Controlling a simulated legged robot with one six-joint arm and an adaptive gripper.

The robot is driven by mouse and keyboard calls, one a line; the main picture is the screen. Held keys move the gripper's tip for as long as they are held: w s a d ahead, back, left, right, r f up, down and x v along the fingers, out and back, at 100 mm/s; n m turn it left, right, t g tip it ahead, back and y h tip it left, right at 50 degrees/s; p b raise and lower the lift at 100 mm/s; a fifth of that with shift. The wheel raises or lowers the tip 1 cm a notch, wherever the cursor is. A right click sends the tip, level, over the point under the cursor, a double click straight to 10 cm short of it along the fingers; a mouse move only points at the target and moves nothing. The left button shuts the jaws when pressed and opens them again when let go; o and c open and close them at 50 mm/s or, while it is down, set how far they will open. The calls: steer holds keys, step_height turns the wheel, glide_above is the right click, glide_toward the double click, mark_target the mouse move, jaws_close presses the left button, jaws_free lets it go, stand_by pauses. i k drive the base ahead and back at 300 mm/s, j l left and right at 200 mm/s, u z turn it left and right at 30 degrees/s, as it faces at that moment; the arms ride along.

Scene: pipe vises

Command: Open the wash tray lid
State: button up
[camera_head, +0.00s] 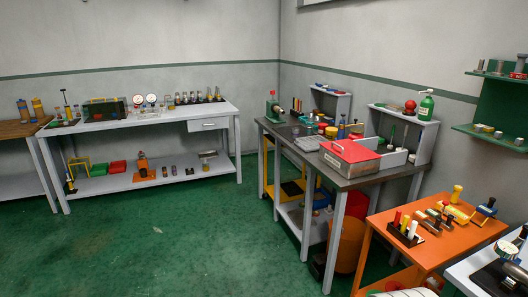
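A grey box-shaped tray (348,168), which looks like the wash tray, stands on the dark-topped workbench at the right. A flat red lid (350,151) lies over its top and looks closed. A small light part shows at the lid's left edge, too small to make out. The inside of the tray is hidden. My gripper and arm are not in view.
The workbench (352,184) also holds many small tools and grey bins. An orange table (432,256) stands in front of it at the right. A white bench (158,119) stands along the back wall. The green floor (165,245) at left and centre is clear.

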mark_target(348, 150)
steer(key=i+j+z, duration=0.1)
steer(key=i, duration=1.4)
steer(key=i+j+z, duration=0.1)
steer(key=i+z, duration=0.2)
steer(key=i, duration=0.15)
steer(key=i+j+z, duration=0.25)
steer(key=i, duration=0.2)
steer(key=i+j+z, duration=0.3)
steer(key=i+l, duration=0.05)
steer(key=i, duration=0.05)
